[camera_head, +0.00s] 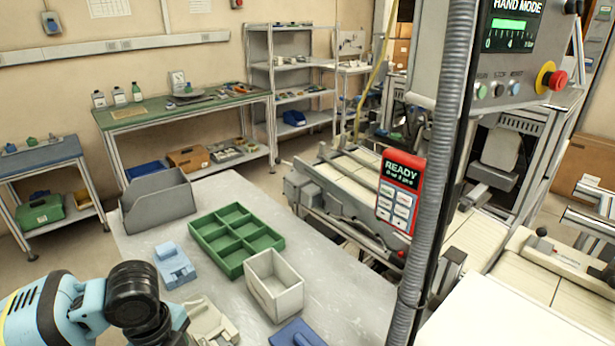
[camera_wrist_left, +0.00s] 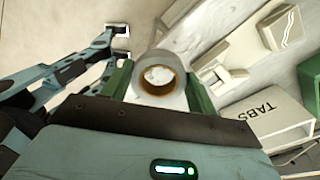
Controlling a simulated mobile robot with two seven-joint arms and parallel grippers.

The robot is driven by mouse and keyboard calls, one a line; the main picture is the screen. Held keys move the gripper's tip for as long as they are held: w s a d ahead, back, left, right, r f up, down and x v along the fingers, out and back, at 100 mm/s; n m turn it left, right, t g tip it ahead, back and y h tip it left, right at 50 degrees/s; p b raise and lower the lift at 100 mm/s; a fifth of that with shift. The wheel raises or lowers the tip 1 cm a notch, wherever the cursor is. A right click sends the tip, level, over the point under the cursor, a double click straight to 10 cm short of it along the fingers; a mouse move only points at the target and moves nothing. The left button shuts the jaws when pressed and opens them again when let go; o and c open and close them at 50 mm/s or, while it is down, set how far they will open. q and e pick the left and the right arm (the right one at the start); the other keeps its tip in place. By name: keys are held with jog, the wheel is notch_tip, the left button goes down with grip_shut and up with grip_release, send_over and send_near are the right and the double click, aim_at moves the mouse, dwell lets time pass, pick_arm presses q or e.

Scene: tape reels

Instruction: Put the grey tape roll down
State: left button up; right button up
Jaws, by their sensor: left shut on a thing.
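In the left wrist view, the grey tape roll (camera_wrist_left: 160,72), with a brown core, is held between the green fingers of my left gripper (camera_wrist_left: 158,86). The gripper is shut on it, and I look partly through its hole. A pale tabletop shows beyond the roll; I cannot tell how high the roll is above it. In the head view, my left arm comes in at the lower left, at the near edge of the grey table (camera_head: 340,290). The roll cannot be made out there. My right gripper is not in view.
On the table are a green divided tray (camera_head: 237,240), a white open box (camera_head: 273,285) marked TABS, a grey bin (camera_head: 158,203), a blue device (camera_head: 174,265), a beige device (camera_head: 210,320) near my left arm, and a blue object (camera_head: 297,334). The table's right part is clear.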

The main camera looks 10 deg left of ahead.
pick_arm(q)
jog(key=w+d+r+n, duration=0.4)
jog(key=d+r+n, duration=0.2)
jog(key=n, duration=1.3)
jog(key=shift+d+r, duration=0.2)
jog(key=shift+d, duration=0.45)
